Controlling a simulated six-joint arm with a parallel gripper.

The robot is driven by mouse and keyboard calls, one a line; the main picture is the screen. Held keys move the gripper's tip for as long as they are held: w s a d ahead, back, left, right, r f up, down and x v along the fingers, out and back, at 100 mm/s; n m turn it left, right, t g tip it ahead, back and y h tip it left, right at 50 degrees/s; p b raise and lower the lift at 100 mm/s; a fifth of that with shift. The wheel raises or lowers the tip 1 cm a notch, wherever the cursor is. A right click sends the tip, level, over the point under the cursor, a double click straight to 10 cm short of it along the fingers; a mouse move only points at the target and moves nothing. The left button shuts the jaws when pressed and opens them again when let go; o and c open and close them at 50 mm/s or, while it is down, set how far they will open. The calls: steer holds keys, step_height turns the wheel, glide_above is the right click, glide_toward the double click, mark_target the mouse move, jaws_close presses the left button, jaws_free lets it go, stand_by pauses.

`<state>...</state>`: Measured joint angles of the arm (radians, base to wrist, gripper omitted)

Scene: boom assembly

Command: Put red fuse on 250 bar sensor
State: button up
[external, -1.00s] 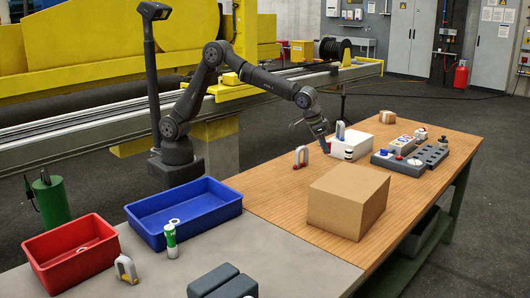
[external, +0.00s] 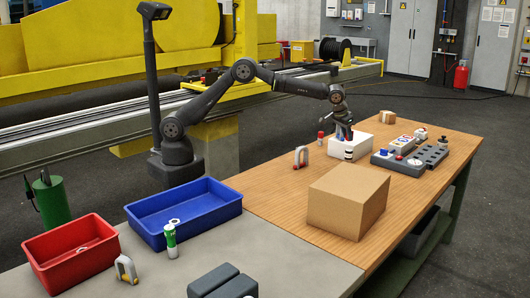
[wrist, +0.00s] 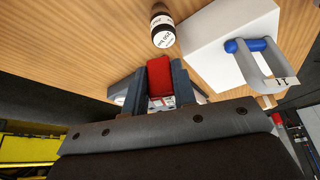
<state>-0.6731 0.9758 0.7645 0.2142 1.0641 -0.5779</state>
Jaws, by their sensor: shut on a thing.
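My gripper (external: 344,133) points down over the white box (external: 352,147) in the external view. In the wrist view its jaws (wrist: 160,84) are shut on the red fuse (wrist: 160,75), with a pale lettered patch showing at its lower end. A black cylinder with a white label (wrist: 162,28) stands beside the white box and apart from the fuse.
A shackle with a blue pin (wrist: 250,46) is at the white box. A small red-topped item (external: 320,135) stands left of the box. Another shackle (external: 301,157) and a cardboard box (external: 348,199) are nearer. A grey holder (external: 411,161) lies right.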

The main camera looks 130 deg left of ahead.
mark_target(347, 151)
steer(key=shift+s+a+f, duration=0.15)
steer(key=shift+a+f, duration=0.35)
steer(key=shift+a, duration=0.3)
steer(key=shift+f, duration=2.05)
steer(key=o, duration=1)
steer(key=shift+f, duration=0.15)
steer(key=v, duration=1.2)
steer(key=shift+d, duration=0.1)
